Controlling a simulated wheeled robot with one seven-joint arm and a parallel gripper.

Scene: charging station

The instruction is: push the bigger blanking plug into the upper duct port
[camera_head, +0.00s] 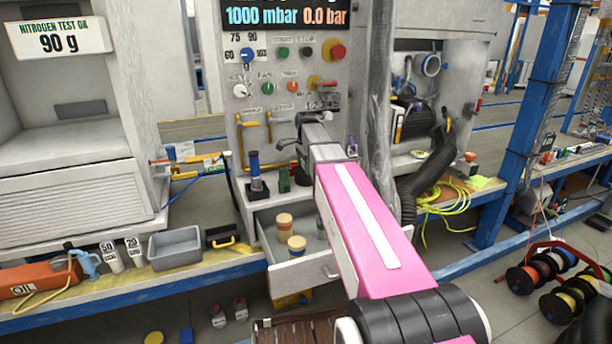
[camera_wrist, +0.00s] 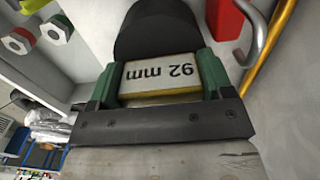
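My gripper (camera_wrist: 160,85) has its two green fingers closed on the sides of a pale block marked "92 mm" (camera_wrist: 160,78). The mark reads upside down in the wrist view. A black rounded body (camera_wrist: 158,30) lies just beyond the block; together they look like the bigger blanking plug. In the head view my gripper (camera_head: 312,130) is close to the grey control panel (camera_head: 262,80), below its knobs, and my pink arm link hides part of the area.
An open drawer (camera_head: 322,268) below holds beige-topped cylinders (camera_head: 284,222). Yellow pipes (camera_head: 240,148) run on the panel left of my gripper. The wrist view shows a red part (camera_wrist: 230,18) and a grey hook (camera_wrist: 262,35) close by.

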